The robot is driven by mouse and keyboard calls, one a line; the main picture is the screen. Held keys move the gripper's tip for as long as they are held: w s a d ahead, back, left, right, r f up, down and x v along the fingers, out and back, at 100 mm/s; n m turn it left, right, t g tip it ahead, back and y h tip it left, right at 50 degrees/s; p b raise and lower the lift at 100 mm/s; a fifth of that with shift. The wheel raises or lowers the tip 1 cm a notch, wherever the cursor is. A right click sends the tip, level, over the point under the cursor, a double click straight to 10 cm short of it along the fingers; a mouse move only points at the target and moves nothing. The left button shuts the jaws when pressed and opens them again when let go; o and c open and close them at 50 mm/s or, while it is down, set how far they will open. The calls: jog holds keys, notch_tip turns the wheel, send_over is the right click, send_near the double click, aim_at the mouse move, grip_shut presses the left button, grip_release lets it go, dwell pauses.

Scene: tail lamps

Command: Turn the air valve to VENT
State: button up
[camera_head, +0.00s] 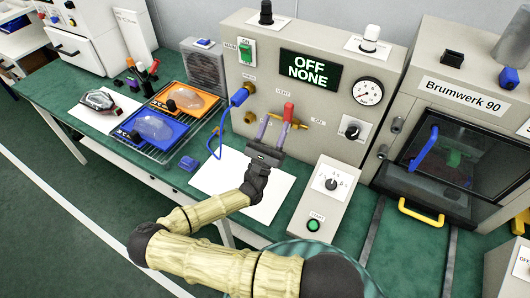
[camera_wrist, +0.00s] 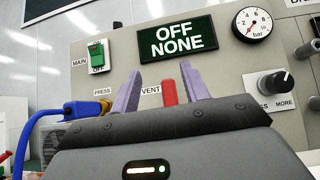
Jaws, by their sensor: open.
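The air valve's red handle (camera_head: 289,111) stands upright on a brass fitting on the front of the beige panel. In the wrist view the red handle (camera_wrist: 169,92) shows between my fingers, nearer the right one, beside the VENT label (camera_wrist: 151,90). The PRESS label (camera_wrist: 102,91) is farther left. My gripper (camera_head: 272,121) is open and reaches up toward the panel, just left of and below the handle in the head view. It also shows in the wrist view (camera_wrist: 161,72), with nothing gripped. The handle's lower part is hidden there by my gripper body.
The panel display (camera_head: 309,69) reads OFF NONE. A pressure gauge (camera_head: 367,91) and black knob (camera_head: 352,129) are at right. A blue hose (camera_head: 219,128) hangs at left. A control box (camera_head: 325,197) with a green button stands in front, near the oven (camera_head: 445,150).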

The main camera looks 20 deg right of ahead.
jog(key=b+v, duration=0.2)
jog(key=v, duration=0.5)
jog(key=shift+b, duration=0.35)
dwell(0.4)
jog(key=shift+a+p, duration=0.15)
jog(key=shift+p, duration=0.25)
